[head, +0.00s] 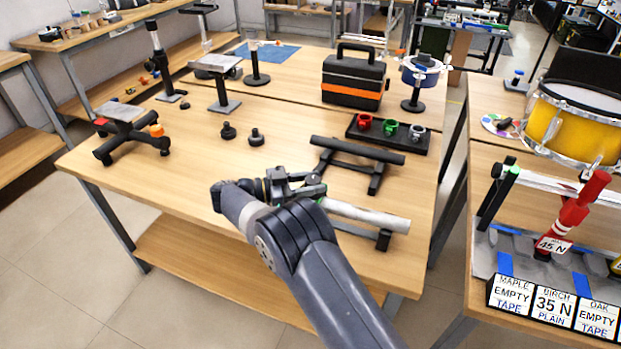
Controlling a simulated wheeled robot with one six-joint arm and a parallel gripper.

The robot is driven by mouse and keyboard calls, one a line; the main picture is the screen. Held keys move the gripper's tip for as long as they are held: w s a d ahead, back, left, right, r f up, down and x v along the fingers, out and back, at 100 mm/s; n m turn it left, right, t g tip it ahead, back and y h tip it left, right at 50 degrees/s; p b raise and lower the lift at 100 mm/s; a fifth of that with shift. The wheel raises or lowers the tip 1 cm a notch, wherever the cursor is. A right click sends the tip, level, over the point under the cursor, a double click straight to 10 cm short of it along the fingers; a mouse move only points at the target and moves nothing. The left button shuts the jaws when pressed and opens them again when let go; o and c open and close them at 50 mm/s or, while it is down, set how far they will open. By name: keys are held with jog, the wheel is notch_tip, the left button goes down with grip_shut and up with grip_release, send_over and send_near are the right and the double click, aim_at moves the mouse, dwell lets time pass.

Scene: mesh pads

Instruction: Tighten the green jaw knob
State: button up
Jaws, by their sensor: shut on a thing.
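My gripper (297,186) is over the front middle of the wooden table, its jaws shut at the left end of a pale bar (368,216). A small patch of green (322,201) shows at the fingertips, and I take it as the green jaw knob; my fingers hide most of it. The bar lies across a black-footed stand (384,240). The knob's exact turn and the jaw's gap are too small to tell.
A black rack (412,137) behind holds red, green and grey cup-like parts. A black beam stand (357,150) lies close beyond my gripper. Two black knobs (256,138) stand left of it. A toolbox (354,80) is farther back. The table's front left is clear.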

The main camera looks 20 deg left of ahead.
jog(key=shift+r+m+g+h+p, duration=0.1)
jog(key=shift+m+g+h+p, duration=0.35)
jog(key=shift+m+g, duration=0.2)
jog(key=o, duration=1)
